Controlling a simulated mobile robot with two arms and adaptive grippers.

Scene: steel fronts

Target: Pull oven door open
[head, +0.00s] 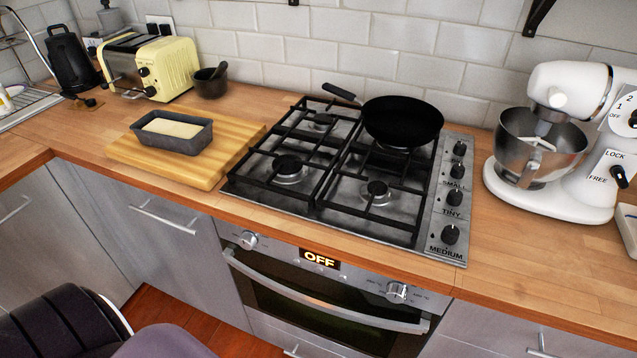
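The oven door (310,312) is below the gas hob, in the steel front under the counter. It looks shut, with a dark glass window and a long curved silver handle (325,304) across its top. Above it the control panel has a display (320,259) reading OFF and a knob on each side. A dark, rounded part of my own arm shows at the lower left, well apart from the handle. Neither gripper's fingers show in the head view.
The hob (345,180) carries a black frying pan (403,121). A loaf tin (172,132) stands on a wooden board (200,168) to its left. A white stand mixer (555,140) stands at right. Handled steel cabinet fronts flank the oven. Wooden floor (165,310) shows at lower left.

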